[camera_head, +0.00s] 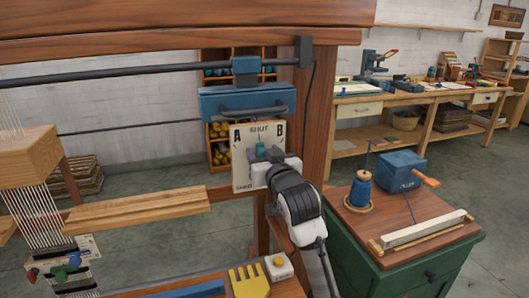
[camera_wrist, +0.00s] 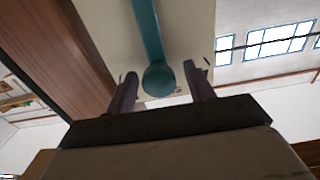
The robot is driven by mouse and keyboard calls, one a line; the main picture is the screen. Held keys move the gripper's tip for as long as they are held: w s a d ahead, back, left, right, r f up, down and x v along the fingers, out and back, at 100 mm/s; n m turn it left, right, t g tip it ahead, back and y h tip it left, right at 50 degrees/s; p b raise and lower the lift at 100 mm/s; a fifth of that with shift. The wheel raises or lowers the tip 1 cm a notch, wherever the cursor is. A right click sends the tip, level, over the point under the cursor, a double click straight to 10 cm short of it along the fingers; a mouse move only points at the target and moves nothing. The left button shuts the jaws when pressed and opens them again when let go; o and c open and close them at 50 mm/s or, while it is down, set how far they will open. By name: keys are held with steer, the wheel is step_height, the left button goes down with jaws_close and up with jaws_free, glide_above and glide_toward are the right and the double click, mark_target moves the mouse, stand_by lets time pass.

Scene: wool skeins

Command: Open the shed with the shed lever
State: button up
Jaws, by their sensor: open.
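The shed lever's plate (camera_head: 243,180) is a cream panel on the loom, marked A, SHUT and B. The teal lever (camera_head: 261,150) shows in part at its middle, near the SHUT mark; my gripper hides the rest. In the wrist view the teal lever (camera_wrist: 148,30) ends in a round knob (camera_wrist: 158,79). My gripper (camera_wrist: 158,88) is open, with one finger on each side of the knob. Gaps show between knob and fingers. In the head view my gripper (camera_head: 262,165) is in front of the plate.
The loom's wooden post (camera_head: 318,110) stands right of the plate, and a blue box with a handle (camera_head: 247,103) hangs above it. A green cabinet (camera_head: 400,270) with a blue winder (camera_head: 400,170) stands at the right. A yellow comb (camera_head: 248,282) lies below on the loom's front board.

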steer(key=shift+c, duration=0.4)
jaws_close()
steer(key=shift+a, duration=0.1)
steer(key=shift+s+a+f+n+b, duration=0.25)
steer(key=shift+a+n+b, duration=0.5)
steer(key=shift+n, duration=0.25)
steer(key=shift+s+a+f+n+b, duration=0.2)
steer(key=shift+s+a+n+b, duration=0.1)
steer(key=shift+a+n+b, duration=0.6)
steer(key=shift+s+a+f+n+b, duration=0.25)
steer(key=shift+a+n+b, duration=0.35)
steer(key=shift+n, duration=0.5)
steer(key=shift+o, duration=0.4)
jaws_free()
